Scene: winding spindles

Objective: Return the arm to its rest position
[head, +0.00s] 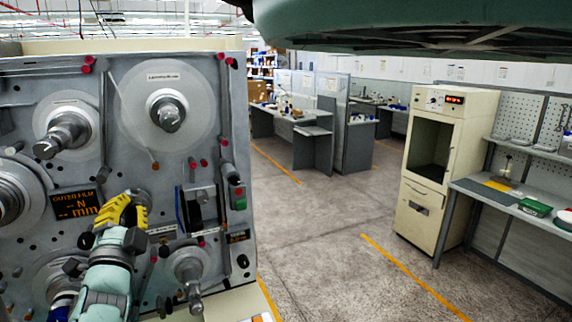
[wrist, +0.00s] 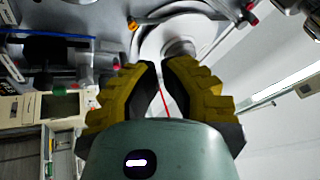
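My gripper (head: 123,211) has yellow fingers and is raised in front of the grey winding machine (head: 130,185), low at the left of the head view. It is beside the lit "OUTER FILM" display (head: 76,204). In the wrist view my gripper (wrist: 161,64) shows two yellow fingers with dark inner pads. A narrow gap shows between the tips, and no object shows between them. My pale green arm reaches up from the bottom of the head view. Whether the gripper touches the machine's face is hard to tell.
The machine's front carries spindles, including an upper one (head: 171,116) with a large pale disc, a left one (head: 62,136) and a lower one (head: 190,278). A cream cabinet (head: 440,165) and workbench (head: 510,195) stand at right. Open floor (head: 330,220) lies between.

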